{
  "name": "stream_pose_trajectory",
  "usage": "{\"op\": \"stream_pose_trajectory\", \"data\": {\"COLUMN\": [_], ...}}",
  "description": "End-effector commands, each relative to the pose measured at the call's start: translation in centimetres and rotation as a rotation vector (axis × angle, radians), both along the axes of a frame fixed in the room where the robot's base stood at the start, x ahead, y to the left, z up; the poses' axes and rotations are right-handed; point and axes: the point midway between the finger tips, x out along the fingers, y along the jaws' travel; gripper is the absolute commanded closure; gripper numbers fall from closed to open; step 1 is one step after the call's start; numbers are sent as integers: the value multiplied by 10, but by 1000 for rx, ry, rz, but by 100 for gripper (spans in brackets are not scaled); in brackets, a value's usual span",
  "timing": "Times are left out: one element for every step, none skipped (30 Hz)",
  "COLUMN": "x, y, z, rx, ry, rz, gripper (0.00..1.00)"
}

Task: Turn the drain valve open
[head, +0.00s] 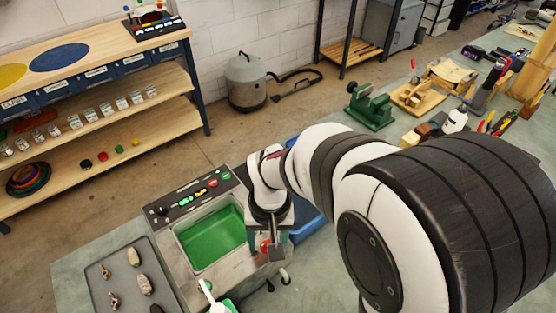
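A steel tub (180,259) holding green liquid (213,237) stands at the lower left of the head view. A control panel (190,196) with coloured buttons and a dark knob runs along its far edge. A red part (265,246), which may be the drain valve's handle, shows at the tub's right side. My gripper (271,248) points down right at this red part, its fingers beside it. Whether the fingers touch or clamp it I cannot tell. The valve body is hidden behind my gripper.
A grey tray (92,281) with several stone-like pieces lies left of the tub. A white-handled tool (208,294) stands at the tub's near side. A blue bin (305,229) sits behind my arm. A green vise (369,108) and wooden items are on the bench farther back.

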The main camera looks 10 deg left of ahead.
Motion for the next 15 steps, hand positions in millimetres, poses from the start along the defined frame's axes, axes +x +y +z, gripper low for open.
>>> {"op": "stream_pose_trajectory", "data": {"x": [0,0,0,-1,-1,-1,0,0,0,0,0,1,1,1,1], "y": [0,0,0,1,1,1,1,1,1,1,1,0,-1,-1,-2], "z": [0,0,0,0,0,0,1,3,6,10,14,23,30,39,52], "rx": [0,0,1,1,1,1,1,2,2,3,3,4,4,5,5], "ry": [1,1,1,1,1,1,1,0,-1,-1,-1,-3,-3,-5,-5], "rz": [0,0,0,0,0,0,0,0,0,-1,-1,-1,-1,-1,-1], "gripper": [39,39,39,39,39,39,39,39,39,39,39,39,39,39,39]}}
